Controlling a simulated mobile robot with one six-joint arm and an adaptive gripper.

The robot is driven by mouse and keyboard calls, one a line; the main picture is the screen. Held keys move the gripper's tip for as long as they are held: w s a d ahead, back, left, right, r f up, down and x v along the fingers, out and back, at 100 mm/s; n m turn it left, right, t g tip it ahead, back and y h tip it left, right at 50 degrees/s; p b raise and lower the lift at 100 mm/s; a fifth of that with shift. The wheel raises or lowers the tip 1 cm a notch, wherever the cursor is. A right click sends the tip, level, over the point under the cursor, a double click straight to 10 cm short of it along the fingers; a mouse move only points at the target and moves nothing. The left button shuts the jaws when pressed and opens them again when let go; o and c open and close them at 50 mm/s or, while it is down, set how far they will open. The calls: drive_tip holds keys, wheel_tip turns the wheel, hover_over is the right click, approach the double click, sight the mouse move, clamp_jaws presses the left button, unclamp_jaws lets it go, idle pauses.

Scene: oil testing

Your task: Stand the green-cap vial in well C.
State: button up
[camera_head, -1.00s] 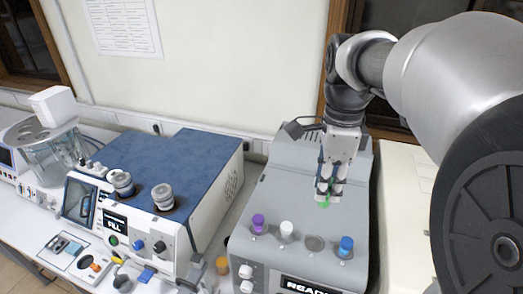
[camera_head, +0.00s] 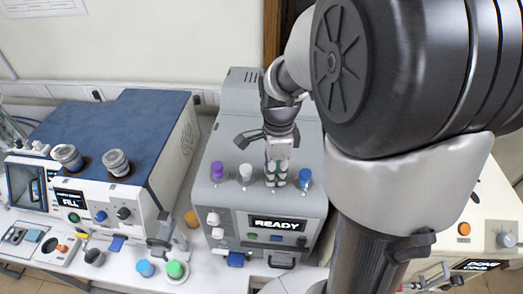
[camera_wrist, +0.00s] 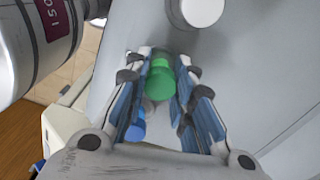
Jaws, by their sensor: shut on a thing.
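My gripper (camera_head: 277,178) is shut on the green-cap vial, whose cap shows between the fingers in the wrist view (camera_wrist: 160,82). In the head view only bits of green show between the fingers. My gripper is low over the grey tester's sloping top (camera_head: 262,130), in the row of wells between the white cap (camera_head: 246,172) and the blue cap (camera_head: 305,176). The fingers hide the well there, and no well letter is readable. I cannot tell whether the vial's lower end is inside the well.
A purple cap (camera_head: 217,171) stands left of the white one. The blue-topped filling machine (camera_head: 130,130) is to the left. Loose green (camera_head: 176,270), blue (camera_head: 145,268) and orange (camera_head: 192,219) caps are on the bench in front. A cream machine (camera_head: 475,220) is at right.

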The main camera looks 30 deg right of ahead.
drive_tip(key=shift+s, duration=0.1)
drive_tip(key=shift+f, duration=0.15)
drive_tip(key=o, duration=1)
wheel_tip(320, 180, up, 12)
drive_tip(key=f, duration=0.1)
drive_tip(key=s+a+n+t, duration=0.1)
drive_tip(key=s+a+n, duration=0.2)
drive_tip(key=n, duration=0.4)
drive_tip(key=s+a+r+n+t, duration=0.1)
drive_tip(key=s+a+n+t, duration=0.1)
drive_tip(key=s+a+n, duration=0.2)
drive_tip(key=s+a+n+t, duration=0.1)
drive_tip(key=s+a+n, duration=0.2)
drive_tip(key=s+n, duration=0.3)
drive_tip(key=shift+s+a+r+n+t+p, duration=0.1)
drive_tip(key=shift+a+n+t+p, duration=0.05)
drive_tip(key=shift+n, duration=0.75)
drive_tip(key=shift+s+a+r+n+t+p, duration=0.1)
drive_tip(key=shift+n, duration=0.8)
drive_tip(key=shift+s+a+r+n+t+p, duration=0.1)
drive_tip(key=shift+a+n+t+p, duration=0.05)
drive_tip(key=shift+n, duration=0.75)
